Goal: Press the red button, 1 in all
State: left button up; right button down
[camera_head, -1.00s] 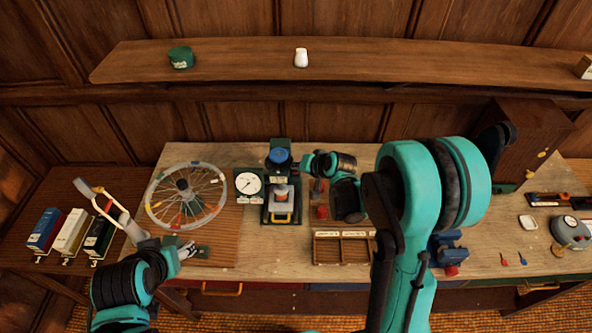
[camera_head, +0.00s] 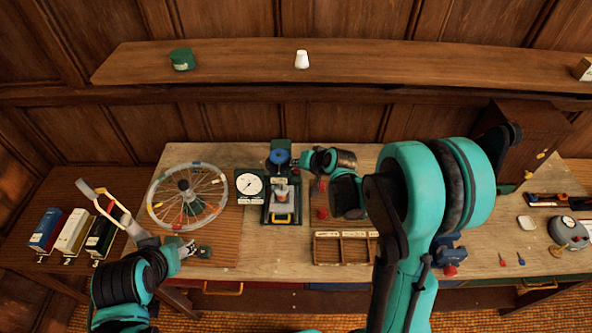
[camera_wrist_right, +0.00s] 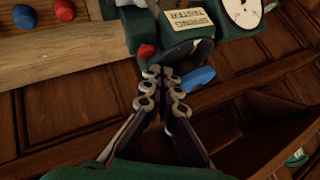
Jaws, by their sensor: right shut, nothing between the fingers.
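A small red button (camera_wrist_right: 147,51) sits on a green block of the press in the right wrist view. The press (camera_head: 283,215) is green with a blue knob (camera_head: 279,157) on top; the knob also shows in the wrist view (camera_wrist_right: 198,78). My right gripper (camera_wrist_right: 162,75) is shut and empty, its tips just short of the button in the picture; I cannot tell whether they touch. In the head view my right gripper (camera_head: 298,163) is beside the press top, and I cannot make out the button there. My left gripper (camera_head: 188,248) is low at left; its jaws are unclear.
A white dial gauge (camera_head: 250,186) stands left of the press, and a spoked wheel (camera_head: 187,197) farther left. A wooden compartment tray (camera_head: 342,262) and a red knob (camera_head: 322,213) are right of the press. My right arm hides part of the table.

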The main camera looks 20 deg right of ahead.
aim_at(297, 173)
jog(key=shift+r+p, duration=1.65)
jog(key=shift+r, duration=0.85)
jog(key=shift+s+f+b, duration=0.15)
jog(key=shift+f+b, duration=0.05)
jog(key=shift+b, duration=0.15)
jog(key=s+f+n+h+b, duration=0.1)
jog(key=s+f+n+b, duration=0.1)
jog(key=s+f+b, duration=0.6)
jog(key=s+f+n+g+h+b, duration=0.1)
jog(key=s+f+b, duration=0.7)
jog(key=s+b, duration=0.9)
jog(key=shift+f+n+g+h, duration=0.35)
jog(key=shift+n+h, duration=0.25)
jog(key=shift+n, duration=0.4)
